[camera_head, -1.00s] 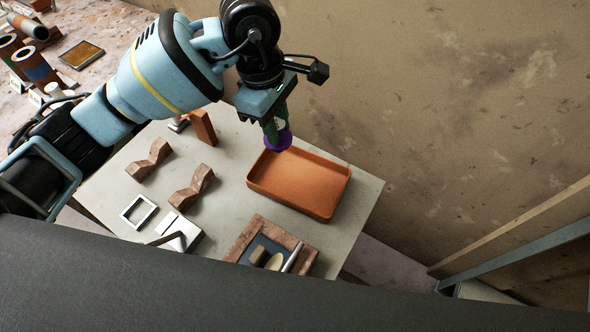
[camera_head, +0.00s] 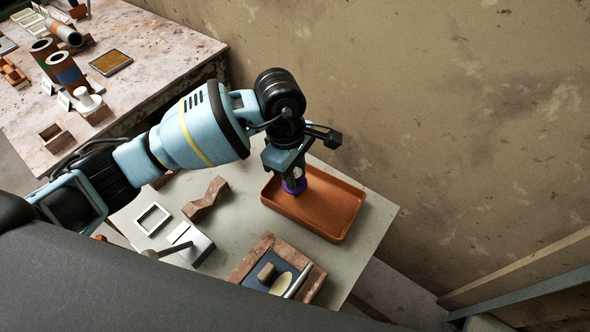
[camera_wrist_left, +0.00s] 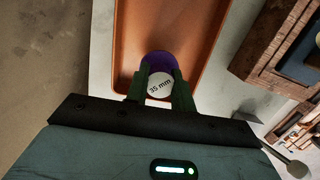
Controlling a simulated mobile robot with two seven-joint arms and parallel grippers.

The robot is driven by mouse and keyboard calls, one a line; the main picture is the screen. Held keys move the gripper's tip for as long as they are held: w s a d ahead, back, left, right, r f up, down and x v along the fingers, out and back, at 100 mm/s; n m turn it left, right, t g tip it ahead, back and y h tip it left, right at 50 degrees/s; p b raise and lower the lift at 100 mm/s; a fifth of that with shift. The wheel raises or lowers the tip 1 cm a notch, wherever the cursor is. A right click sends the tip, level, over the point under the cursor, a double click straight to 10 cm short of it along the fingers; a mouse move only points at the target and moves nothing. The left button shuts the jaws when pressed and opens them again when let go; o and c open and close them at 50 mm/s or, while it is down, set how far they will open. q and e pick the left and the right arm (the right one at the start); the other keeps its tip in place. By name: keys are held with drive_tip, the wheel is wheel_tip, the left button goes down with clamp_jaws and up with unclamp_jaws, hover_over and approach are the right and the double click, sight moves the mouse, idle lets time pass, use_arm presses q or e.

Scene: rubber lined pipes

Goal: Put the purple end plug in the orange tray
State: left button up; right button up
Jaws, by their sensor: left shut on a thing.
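The purple end plug (camera_head: 295,187) is held in my left gripper (camera_head: 293,176), whose green fingers are shut on it. In the left wrist view the plug (camera_wrist_left: 160,58) shows a white face marked "35 mm" between the fingertips (camera_wrist_left: 160,88). The orange tray (camera_head: 333,236) lies on the pale table. The plug is over the left part of the tray's inside; I cannot tell whether it touches the floor. The tray (camera_wrist_left: 126,40) also shows behind the plug in the left wrist view. My right gripper is not in view.
A wooden frame (camera_head: 241,270) with a dark pad and small tools stands in front of the tray. A wooden V-block (camera_head: 206,199), a white square frame (camera_head: 152,219) and a metal block (camera_head: 196,246) are to the left. A wall rises behind the table.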

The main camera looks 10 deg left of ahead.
use_arm(q)
drive_tip(key=shift+f, duration=0.1)
drive_tip(key=o, duration=1)
drive_tip(key=r, duration=0.4)
drive_tip(key=a+r, duration=0.1)
drive_tip(key=r, duration=0.7)
drive_tip(key=shift+w+a+r, duration=0.15)
drive_tip(key=shift+w+a, duration=0.1)
drive_tip(key=shift+a, duration=0.1)
